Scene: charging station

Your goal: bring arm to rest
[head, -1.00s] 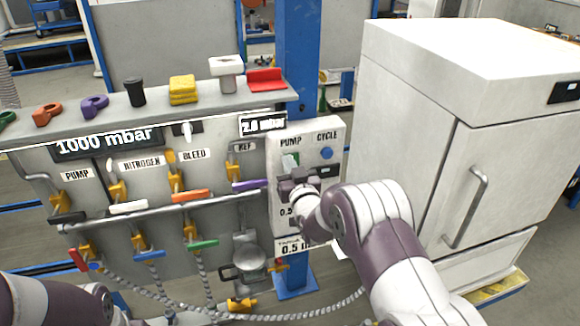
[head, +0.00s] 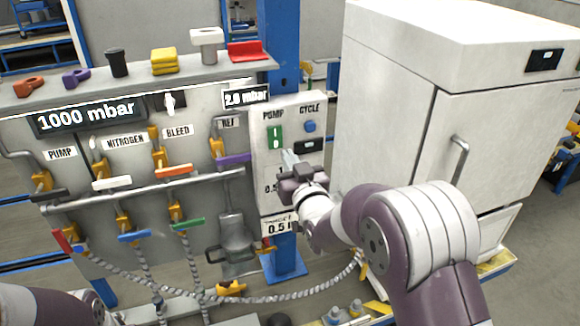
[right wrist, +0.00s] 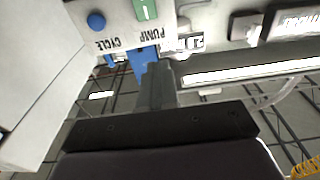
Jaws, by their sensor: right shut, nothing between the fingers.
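My right gripper (head: 290,160) is shut and empty in the head view, in front of the control box (head: 262,190) with the PUMP and CYCLE labels. Its fingertips point up toward the green pump switch (head: 275,137) and look a little apart from the box face. In the right wrist view the closed fingers (right wrist: 158,85) point toward the same box, which appears upside down with the green switch (right wrist: 146,8) and the blue cycle button (right wrist: 96,20). My left arm shows only at the lower left of the head view; its gripper is out of frame.
A panel with valve handles, such as the orange one (head: 174,170), stands left of the gripper. Hoses (head: 215,296) hang below. A white oven cabinet (head: 400,90) stands close on the right. A shelf above holds a yellow block (head: 164,62) and a red piece (head: 248,51).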

